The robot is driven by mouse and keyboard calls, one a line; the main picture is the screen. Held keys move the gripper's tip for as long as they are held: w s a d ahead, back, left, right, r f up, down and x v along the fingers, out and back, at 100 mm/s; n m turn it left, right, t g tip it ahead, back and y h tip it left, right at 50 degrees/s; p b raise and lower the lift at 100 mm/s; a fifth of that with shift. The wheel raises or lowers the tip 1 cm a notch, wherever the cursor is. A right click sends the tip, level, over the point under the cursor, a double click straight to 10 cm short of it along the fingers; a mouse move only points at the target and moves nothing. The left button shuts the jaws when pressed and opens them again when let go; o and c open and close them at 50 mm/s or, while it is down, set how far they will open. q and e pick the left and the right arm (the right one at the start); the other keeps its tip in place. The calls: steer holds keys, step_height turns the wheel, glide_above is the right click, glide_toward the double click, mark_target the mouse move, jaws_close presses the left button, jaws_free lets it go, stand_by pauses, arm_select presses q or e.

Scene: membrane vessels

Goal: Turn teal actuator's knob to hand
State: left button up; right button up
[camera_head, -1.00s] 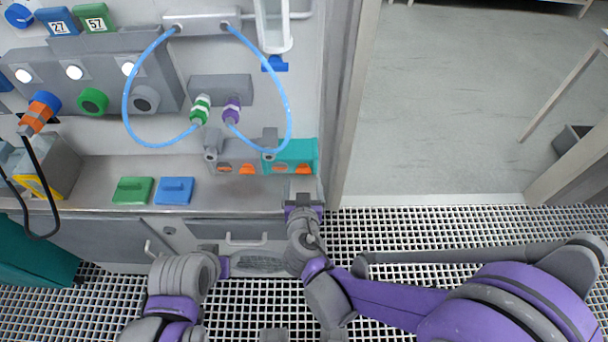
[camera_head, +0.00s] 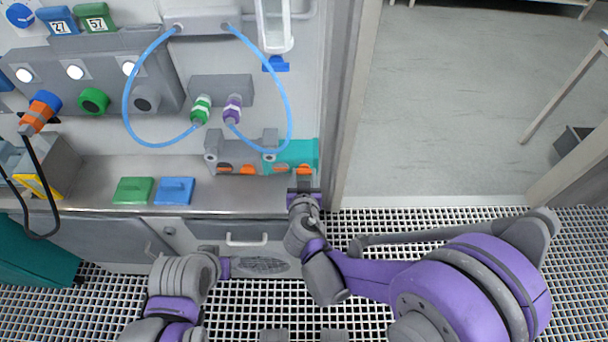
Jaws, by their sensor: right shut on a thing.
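The teal actuator (camera_head: 300,152) sits at the back right of the counter, beside a grey actuator (camera_head: 230,152). Orange knobs show along the front of this row; one orange knob (camera_head: 306,169) is on the teal actuator, partly hidden by my gripper. My right gripper (camera_head: 305,178) is at the front of the teal actuator, shut on this knob; its fingertips are small and hard to make out. My left arm comes in at the lower left, but its gripper's fingers cannot be made out.
Blue hoses (camera_head: 289,100) loop above the actuators to green and purple connectors. A green block (camera_head: 133,190) and a blue block (camera_head: 175,190) lie on the counter (camera_head: 235,195) to the left. A door post (camera_head: 352,110) stands close on the right.

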jaws_close()
steer(key=shift+a+f+n+h+b, duration=0.1)
steer(key=shift+a+n+h+b, duration=0.2)
steer(key=shift+n+h+b, duration=0.45)
steer(key=n, duration=0.1)
steer(key=n+h+b, duration=0.1)
steer(key=shift+a+f+n+h, duration=0.15)
steer(key=shift+a+n+h, duration=0.1)
steer(key=shift+n, duration=0.1)
steer(key=n+b, duration=0.1)
steer(key=n+h+b, duration=0.1)
steer(key=n+t+h+b, duration=0.1)
steer(key=n, duration=0.1)
steer(key=shift+a+f, duration=0.2)
steer(key=shift+f, duration=0.1)
steer(key=n+t+h+b, duration=0.1)
steer(key=n+b, duration=0.1)
steer(key=n, duration=0.1)
steer(key=shift+a+f+b, duration=0.1)
steer(key=shift+f+b, duration=0.1)
steer(key=shift+b, duration=0.2)
steer(key=shift+n, duration=0.3)
